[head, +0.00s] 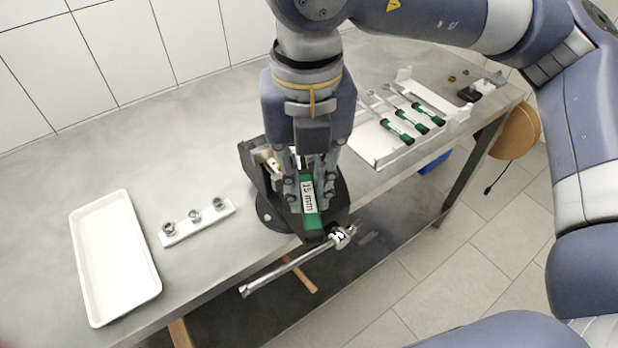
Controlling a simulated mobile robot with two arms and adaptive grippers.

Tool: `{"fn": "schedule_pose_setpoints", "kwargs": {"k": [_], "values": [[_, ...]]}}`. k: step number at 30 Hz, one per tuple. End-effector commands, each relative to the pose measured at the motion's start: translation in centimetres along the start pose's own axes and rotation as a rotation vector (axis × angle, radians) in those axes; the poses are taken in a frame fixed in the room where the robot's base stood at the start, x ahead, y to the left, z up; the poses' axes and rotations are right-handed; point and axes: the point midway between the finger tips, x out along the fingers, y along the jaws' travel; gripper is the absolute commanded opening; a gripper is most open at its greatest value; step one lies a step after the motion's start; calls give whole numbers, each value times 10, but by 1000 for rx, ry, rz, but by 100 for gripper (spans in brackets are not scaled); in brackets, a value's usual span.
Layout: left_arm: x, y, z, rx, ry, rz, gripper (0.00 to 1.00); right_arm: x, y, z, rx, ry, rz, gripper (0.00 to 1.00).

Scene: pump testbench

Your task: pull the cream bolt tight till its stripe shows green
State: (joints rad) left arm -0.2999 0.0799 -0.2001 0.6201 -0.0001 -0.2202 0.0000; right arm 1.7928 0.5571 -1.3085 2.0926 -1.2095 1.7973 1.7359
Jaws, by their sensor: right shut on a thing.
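My right gripper (312,190) points down over the dark pump fixture (272,215) near the table's front edge. It is shut on the green and black handle (310,205) of a tool marked "15 mm". The tool's working end is hidden behind the gripper and fixture. A cream part (264,157) shows at the fixture's left, partly covered by the gripper; I cannot tell if it is the cream bolt. No stripe can be made out. My left gripper is not in view.
A chrome bar (290,266) juts past the table's front edge below the handle. A white tray (74,255) and a white strip (181,236) with nuts lie left. A white holder (377,158) with green-handled tools stands at the right. The table's back left is clear.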

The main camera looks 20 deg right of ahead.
Motion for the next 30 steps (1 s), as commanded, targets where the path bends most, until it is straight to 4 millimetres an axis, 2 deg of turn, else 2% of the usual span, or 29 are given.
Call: {"fn": "schedule_pose_setpoints", "kwargs": {"k": [18, 30], "values": [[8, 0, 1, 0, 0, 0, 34, 0, 12, 1, 89, -1, 1, 0], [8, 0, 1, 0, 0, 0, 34, 0, 14, 2, 99, -1, 2, 0]]}}
